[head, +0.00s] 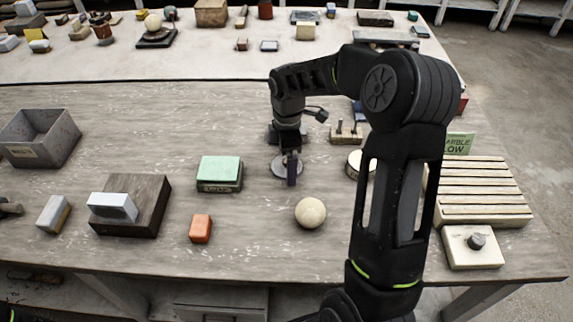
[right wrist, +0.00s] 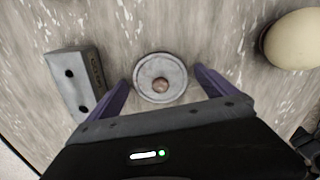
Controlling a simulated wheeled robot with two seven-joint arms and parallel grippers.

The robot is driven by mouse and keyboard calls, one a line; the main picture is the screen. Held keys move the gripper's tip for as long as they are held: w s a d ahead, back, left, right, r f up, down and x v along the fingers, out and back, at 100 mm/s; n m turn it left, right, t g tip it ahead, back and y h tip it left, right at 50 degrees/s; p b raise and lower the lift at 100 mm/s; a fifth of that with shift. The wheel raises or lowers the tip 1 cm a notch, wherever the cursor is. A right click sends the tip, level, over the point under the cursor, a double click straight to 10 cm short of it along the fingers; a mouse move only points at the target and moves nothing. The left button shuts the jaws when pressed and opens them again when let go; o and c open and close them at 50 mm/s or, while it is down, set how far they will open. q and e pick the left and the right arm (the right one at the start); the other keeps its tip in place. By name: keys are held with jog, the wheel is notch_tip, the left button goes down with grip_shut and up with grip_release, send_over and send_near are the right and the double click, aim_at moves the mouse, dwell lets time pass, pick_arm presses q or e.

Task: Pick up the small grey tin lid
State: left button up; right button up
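The small grey tin lid (head: 279,167) lies flat on the worn wooden table, partly hidden by my right gripper in the head view. In the right wrist view the lid (right wrist: 147,88) is a round grey disc with a brownish knob at its centre. My right gripper (right wrist: 160,82) is open, with one purple finger on each side of the lid and a gap to each. In the head view the right gripper (head: 290,168) points down over the lid; its height above the table is hard to tell. My left gripper is out of view.
A pale sphere (head: 310,213) lies in front of the lid. A green-topped block (head: 219,173) is to its left and an orange block (head: 201,229) front left. A round tin (head: 354,163) and a slatted rack (head: 484,190) are to the right.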

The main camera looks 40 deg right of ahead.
jog(key=c, duration=1.2)
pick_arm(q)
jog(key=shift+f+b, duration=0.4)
pick_arm(e)
notch_tip(320, 180, up, 10)
